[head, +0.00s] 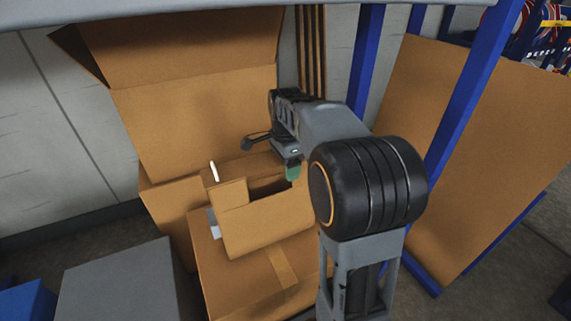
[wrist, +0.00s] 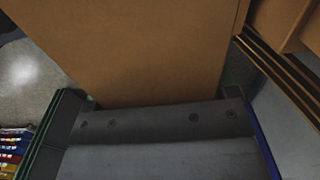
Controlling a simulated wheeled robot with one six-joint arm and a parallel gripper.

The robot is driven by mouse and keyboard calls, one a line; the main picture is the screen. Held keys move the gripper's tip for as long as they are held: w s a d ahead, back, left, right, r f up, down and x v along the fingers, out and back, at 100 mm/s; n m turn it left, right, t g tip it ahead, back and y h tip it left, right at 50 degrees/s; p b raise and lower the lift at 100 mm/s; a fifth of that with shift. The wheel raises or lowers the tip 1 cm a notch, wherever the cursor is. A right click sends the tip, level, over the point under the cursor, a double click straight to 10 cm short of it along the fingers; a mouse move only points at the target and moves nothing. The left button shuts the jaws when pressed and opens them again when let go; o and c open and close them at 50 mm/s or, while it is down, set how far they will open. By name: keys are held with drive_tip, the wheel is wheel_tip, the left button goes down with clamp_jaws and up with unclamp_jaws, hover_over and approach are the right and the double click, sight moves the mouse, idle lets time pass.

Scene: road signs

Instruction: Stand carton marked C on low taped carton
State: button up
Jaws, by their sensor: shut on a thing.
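My gripper (head: 291,168) is over the cartons in the middle of the head view, with one green fingertip showing. It is shut on a small brown carton (head: 268,222) with a dark opening at its top. No letter C can be read on it from here. Below is the low taped carton (head: 240,275), with a pale tape strip on it. The held carton overlaps it in view; I cannot tell whether they touch. In the wrist view a plain brown carton face (wrist: 145,45) fills the space beyond the fingers, which stand wide apart.
A large open carton (head: 195,115) with raised flaps stands behind. A grey box (head: 120,280) and a blue box (head: 27,300) are at lower left. A tall brown panel (head: 440,130) and blue posts (head: 366,60) stand at the right.

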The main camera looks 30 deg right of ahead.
drive_tip(key=o, duration=1.2)
drive_tip(key=shift+o, duration=0.2)
wheel_tip(320, 180, up, 11)
drive_tip(key=p, duration=0.4)
drive_tip(key=shift+r, duration=0.4)
drive_tip(key=s+a+f+n+t, duration=0.1)
drive_tip(key=s+a+f+n, duration=0.3)
drive_tip(key=s+f+n, duration=0.2)
drive_tip(key=s+a+f+n+t, duration=0.2)
drive_tip(key=s+a+f+n, duration=0.2)
drive_tip(key=s+n, duration=0.6)
wheel_tip(320, 180, down, 3)
drive_tip(key=shift+a+r+n, duration=0.2)
drive_tip(key=shift+a+n, duration=0.05)
drive_tip(key=shift+n, duration=0.85)
